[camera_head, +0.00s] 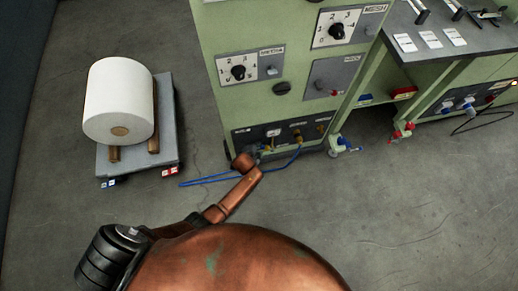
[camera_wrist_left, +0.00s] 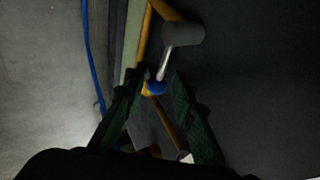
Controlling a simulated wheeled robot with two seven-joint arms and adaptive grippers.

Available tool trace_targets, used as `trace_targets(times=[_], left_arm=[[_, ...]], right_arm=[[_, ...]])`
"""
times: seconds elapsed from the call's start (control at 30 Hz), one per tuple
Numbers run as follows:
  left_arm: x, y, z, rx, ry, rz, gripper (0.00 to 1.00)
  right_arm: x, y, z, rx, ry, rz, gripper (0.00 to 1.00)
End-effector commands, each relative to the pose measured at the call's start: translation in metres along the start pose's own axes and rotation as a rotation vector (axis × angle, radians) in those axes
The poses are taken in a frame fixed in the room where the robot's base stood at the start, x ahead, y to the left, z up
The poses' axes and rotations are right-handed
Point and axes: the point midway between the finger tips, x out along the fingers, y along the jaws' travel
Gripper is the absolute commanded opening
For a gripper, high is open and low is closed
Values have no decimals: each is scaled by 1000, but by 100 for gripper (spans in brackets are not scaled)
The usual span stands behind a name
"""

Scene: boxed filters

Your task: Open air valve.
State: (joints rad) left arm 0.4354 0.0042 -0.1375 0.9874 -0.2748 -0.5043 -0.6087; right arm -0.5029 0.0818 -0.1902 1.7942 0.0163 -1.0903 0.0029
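In the left wrist view, my left gripper (camera_wrist_left: 159,75) has its two dark green fingers apart. A blue collar (camera_wrist_left: 156,88) and a thin silver stem show between the fingers, leading up to a grey cylindrical part (camera_wrist_left: 184,34). A yellow bar (camera_wrist_left: 142,38) runs beside them; I cannot tell which part is the valve handle, or whether a finger touches it. My right gripper is not in view.
A blue hose (camera_head: 196,183) loops on the floor from the panel and shows in the left wrist view (camera_wrist_left: 87,40). A white roll (camera_head: 119,98) sits on a grey cart (camera_head: 166,120) at left. A green workbench (camera_head: 440,78) stands at right. Open floor lies between.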

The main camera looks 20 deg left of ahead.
Motion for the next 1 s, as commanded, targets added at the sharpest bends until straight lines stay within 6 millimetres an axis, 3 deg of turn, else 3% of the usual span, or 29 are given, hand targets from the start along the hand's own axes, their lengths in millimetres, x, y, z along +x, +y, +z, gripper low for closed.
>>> trace_targets(times=[0.1, 0.43, 1.0], left_arm=[[0, 0, 0, 0, 0, 0, 23], [0, 0, 0, 0, 1, 0, 0], [-2, -2, 3, -8, 7, -5, 0]], right_arm=[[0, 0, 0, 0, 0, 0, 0], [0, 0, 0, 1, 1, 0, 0], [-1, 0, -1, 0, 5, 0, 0]])
